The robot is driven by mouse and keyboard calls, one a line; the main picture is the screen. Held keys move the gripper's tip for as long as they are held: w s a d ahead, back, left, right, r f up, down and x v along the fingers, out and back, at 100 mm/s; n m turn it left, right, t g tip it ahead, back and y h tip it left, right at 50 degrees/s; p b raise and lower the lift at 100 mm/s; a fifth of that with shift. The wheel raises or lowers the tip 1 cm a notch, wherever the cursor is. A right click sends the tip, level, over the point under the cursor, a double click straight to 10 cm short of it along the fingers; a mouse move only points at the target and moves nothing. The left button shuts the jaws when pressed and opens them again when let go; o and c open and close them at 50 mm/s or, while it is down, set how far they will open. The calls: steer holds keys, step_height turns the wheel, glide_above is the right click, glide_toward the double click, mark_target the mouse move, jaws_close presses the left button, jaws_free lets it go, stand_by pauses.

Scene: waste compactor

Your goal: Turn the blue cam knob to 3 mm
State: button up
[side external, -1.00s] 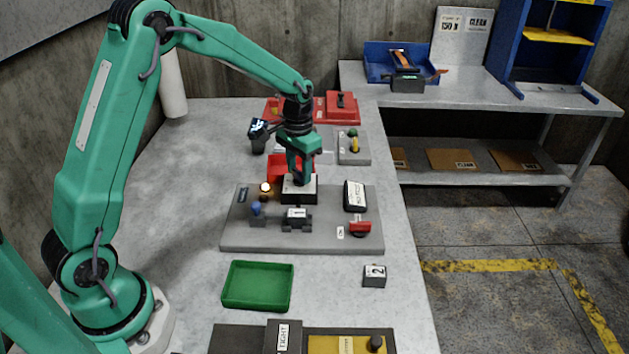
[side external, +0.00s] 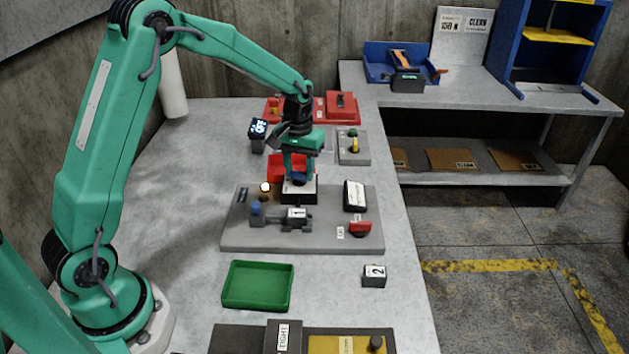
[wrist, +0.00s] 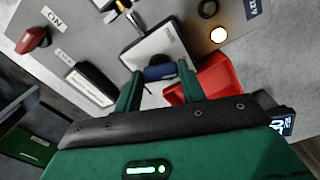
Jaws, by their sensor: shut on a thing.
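The blue cam knob (wrist: 160,72) sits on a white-topped block (wrist: 160,43), and its blue also shows in the side view (side external: 299,178). My gripper (wrist: 159,78) has one finger on each side of the knob and is shut on it. In the side view my gripper (side external: 299,170) points straight down over the block. The scale marks on the block are too small to read.
The block stands on a grey base plate (side external: 235,238) with a lit lamp (side external: 265,187), a red switch (side external: 360,226) and a small blue-ended part (side external: 256,208). A red bin (side external: 276,165) is close behind. A green tray (side external: 257,286) is in front.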

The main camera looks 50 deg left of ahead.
mark_target(299, 172)
steer(key=o, duration=1)
steer(key=shift+r, duration=0.15)
step_height(299, 172, up, 7)
steer(key=shift+r, duration=0.3)
